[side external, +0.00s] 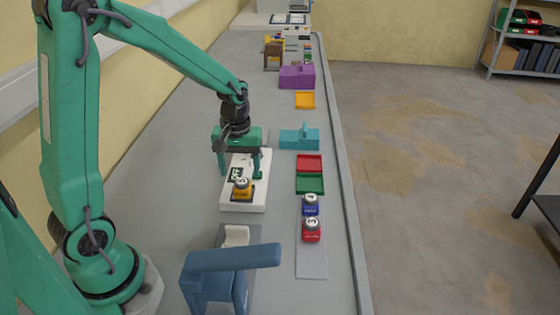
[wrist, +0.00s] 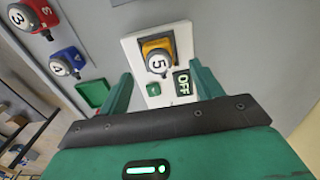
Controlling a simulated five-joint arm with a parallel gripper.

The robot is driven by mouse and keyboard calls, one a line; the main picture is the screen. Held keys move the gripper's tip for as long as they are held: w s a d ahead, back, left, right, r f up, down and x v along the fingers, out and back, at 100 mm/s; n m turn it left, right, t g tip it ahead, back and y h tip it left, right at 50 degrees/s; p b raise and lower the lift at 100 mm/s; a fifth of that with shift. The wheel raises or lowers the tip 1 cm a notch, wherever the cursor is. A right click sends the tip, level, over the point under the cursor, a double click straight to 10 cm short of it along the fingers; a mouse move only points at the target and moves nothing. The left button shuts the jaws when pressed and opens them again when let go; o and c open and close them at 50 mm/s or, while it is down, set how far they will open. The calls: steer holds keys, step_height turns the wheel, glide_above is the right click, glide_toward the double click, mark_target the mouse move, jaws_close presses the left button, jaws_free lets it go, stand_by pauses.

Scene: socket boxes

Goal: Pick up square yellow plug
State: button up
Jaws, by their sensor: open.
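The square yellow plug (side external: 243,193) has a round top marked 5 and sits upright on the white socket box (side external: 240,207). In the wrist view the yellow plug (wrist: 157,50) is near the top centre, on the white box (wrist: 130,45) beside a display (wrist: 183,83) reading OFF. My gripper (side external: 240,173) is open and empty, low over the far part of the box, behind the plug in the side view. In the wrist view the fingers of my gripper (wrist: 162,70) are spread wide, with the plug beyond them and apart from them.
A blue plug (side external: 310,206) marked 4 and a red plug (side external: 311,233) marked 3 stand right of the box. Red (side external: 309,164) and green (side external: 310,184) trays and a teal block (side external: 300,138) lie beyond them. A blue handled object (side external: 228,268) stands in front.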

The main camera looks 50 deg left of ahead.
mark_target(242, 180)
steer(key=shift+w+f, duration=0.1)
steer(key=shift+f, duration=2.45)
steer(key=c, duration=1.2)
steer(key=shift+c, duration=0.2)
steer(key=shift+r, duration=0.15)
steer(key=shift+r, duration=0.4)
step_height(242, 180, up, 3)
steer(key=shift+r, duration=0.1)
steer(key=s+d+r, duration=0.4)
steer(key=d+r, duration=0.2)
steer(key=d, duration=0.5)
steer(key=shift+s+r, duration=0.15)
steer(key=shift+r, duration=0.2)
